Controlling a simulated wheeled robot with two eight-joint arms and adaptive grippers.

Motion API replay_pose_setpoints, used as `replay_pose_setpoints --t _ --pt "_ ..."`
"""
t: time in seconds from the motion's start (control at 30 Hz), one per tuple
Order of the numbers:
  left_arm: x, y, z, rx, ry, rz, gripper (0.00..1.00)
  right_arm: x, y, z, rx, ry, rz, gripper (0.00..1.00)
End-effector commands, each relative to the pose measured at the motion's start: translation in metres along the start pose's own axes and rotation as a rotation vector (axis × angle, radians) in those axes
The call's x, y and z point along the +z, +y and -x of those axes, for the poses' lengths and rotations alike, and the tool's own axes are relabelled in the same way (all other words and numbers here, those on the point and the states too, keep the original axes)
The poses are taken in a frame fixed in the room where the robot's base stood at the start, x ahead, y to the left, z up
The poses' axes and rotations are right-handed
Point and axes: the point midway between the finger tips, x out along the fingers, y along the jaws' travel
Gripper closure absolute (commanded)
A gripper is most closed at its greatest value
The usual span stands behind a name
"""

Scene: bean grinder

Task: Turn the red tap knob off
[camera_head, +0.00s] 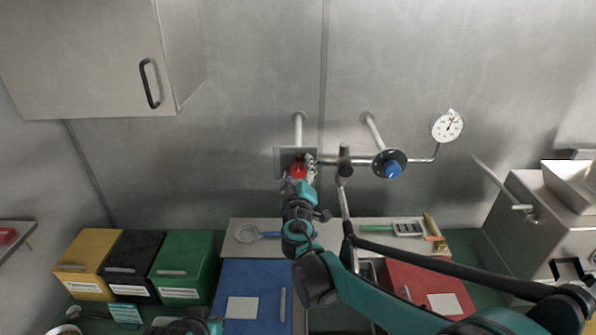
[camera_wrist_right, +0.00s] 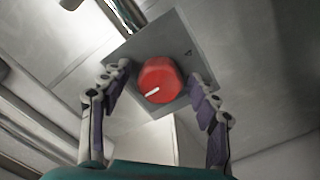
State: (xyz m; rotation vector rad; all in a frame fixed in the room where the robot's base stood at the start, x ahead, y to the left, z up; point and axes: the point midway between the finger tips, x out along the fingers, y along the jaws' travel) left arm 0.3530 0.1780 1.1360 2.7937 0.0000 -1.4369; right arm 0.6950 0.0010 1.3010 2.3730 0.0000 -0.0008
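The red tap knob (camera_head: 298,172) sits on a square grey plate (camera_head: 283,158) on the back wall, at the left end of the tap pipe. In the right wrist view the knob (camera_wrist_right: 158,78) faces me, with a white line toward its lower left edge. My right gripper (camera_wrist_right: 160,72) is open, its two fingers on either side of the knob with gaps visible. It also shows in the head view (camera_head: 300,170), in front of the plate and partly covering the knob. Only a teal part of my left arm shows at the bottom edge; its gripper is out of sight.
A blue knob (camera_head: 393,170) and a pressure gauge (camera_head: 447,125) are to the right on the same pipe. A black-handled spray hose (camera_head: 345,170) hangs beside my right arm. A wall cabinet (camera_head: 90,60) is at upper left. Utensils lie on the shelf (camera_head: 275,226) below.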

Motion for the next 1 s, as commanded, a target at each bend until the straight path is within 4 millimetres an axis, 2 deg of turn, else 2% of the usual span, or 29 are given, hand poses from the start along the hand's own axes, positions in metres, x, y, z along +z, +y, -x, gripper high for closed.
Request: replay_pose_setpoints --t 0.17,0.27,0.5,0.7,0.83,1.0 --pt "0.0 0.0 0.0 0.0 0.0 0.0 1.0 -0.001 0.0 0.005 0.0 0.001 0.001 0.39" --pt "0.0 0.0 0.0 0.0 0.0 0.0 1.0 -0.001 0.0 0.017 -0.001 0.001 0.001 0.39" --pt "0.0 0.0 0.0 0.0 0.0 0.0 1.0 -0.001 0.0 0.07 -0.002 0.002 0.001 0.39" --pt "0.0 0.0 0.0 0.0 0.0 0.0 1.0 0.0 -0.001 0.105 -0.001 0.001 0.0 0.39" --pt "0.0 0.0 0.0 0.0 0.0 0.0 1.0 0.0 0.0 0.117 -0.001 0.001 0.0 0.39" --pt "0.0 0.0 0.0 0.0 0.0 0.0 1.0 0.0 0.0 0.12 0.0 0.0 0.0 0.39"
